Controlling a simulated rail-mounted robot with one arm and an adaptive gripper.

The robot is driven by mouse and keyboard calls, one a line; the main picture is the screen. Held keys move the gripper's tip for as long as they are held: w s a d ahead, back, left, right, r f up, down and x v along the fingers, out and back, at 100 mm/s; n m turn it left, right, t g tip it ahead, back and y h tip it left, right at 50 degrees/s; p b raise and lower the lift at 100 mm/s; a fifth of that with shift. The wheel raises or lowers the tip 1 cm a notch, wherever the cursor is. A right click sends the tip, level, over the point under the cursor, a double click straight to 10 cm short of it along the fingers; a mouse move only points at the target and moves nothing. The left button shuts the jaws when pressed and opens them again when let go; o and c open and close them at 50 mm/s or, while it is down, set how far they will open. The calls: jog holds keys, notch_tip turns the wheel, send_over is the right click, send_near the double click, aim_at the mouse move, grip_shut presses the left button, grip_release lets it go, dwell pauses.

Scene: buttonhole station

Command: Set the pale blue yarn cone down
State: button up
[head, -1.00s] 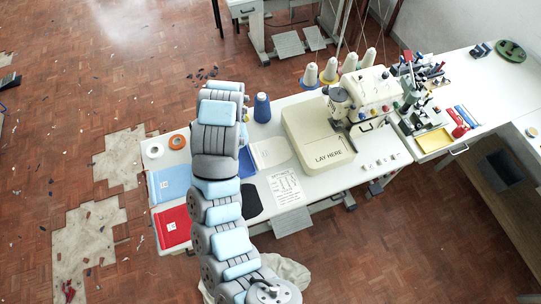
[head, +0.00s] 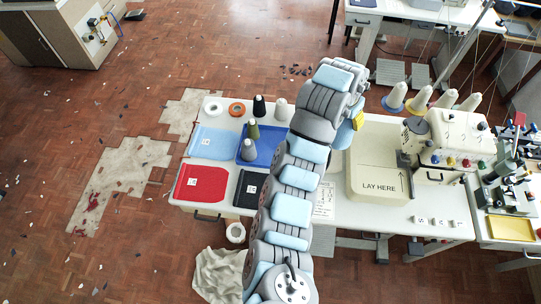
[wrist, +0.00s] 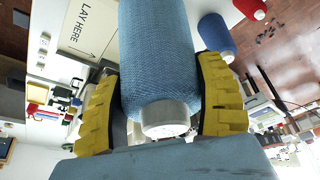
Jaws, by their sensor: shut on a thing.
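My gripper (wrist: 162,105) is shut on the pale blue yarn cone (wrist: 158,55). Its yellow ribbed fingers sit on both sides of the cone, near a pale round end (wrist: 165,118) that faces the wrist camera. The cone's far end is out of the wrist picture. I cannot tell whether the cone touches the table.
A light blue mat (head: 213,142), red mat (head: 202,183), blue mat (head: 272,143) and black mat (head: 248,190) lie left. An olive cone (head: 253,128) and grey cone (head: 247,150) stand at the blue mat. A blue cone (wrist: 216,36) and red cone (wrist: 250,8) stand near my gripper.

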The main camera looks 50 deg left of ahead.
jog(key=s+a+f+b, duration=0.3)
jog(key=s+a+b, duration=0.15)
jog(key=a, duration=0.45)
jog(key=s+a+f+m+b, duration=0.1)
jog(key=s+a+f+b, duration=0.25)
jog(key=a+b, duration=0.45)
jog(key=s+a+f+b, duration=0.3)
jog(key=s+a, duration=0.2)
jog(key=a, duration=0.6)
jog(key=w+d+f+b, duration=0.1)
jog(key=w+d+f, duration=0.6)
jog(key=w+f, duration=0.4)
jog(key=shift+d+f+h, duration=0.15)
jog(key=shift+f+h, duration=0.15)
jog(key=shift+f, duration=0.4)
jog(key=shift+f, duration=0.2)
jog(key=o, duration=1.3)
jog(key=shift+c, duration=0.2)
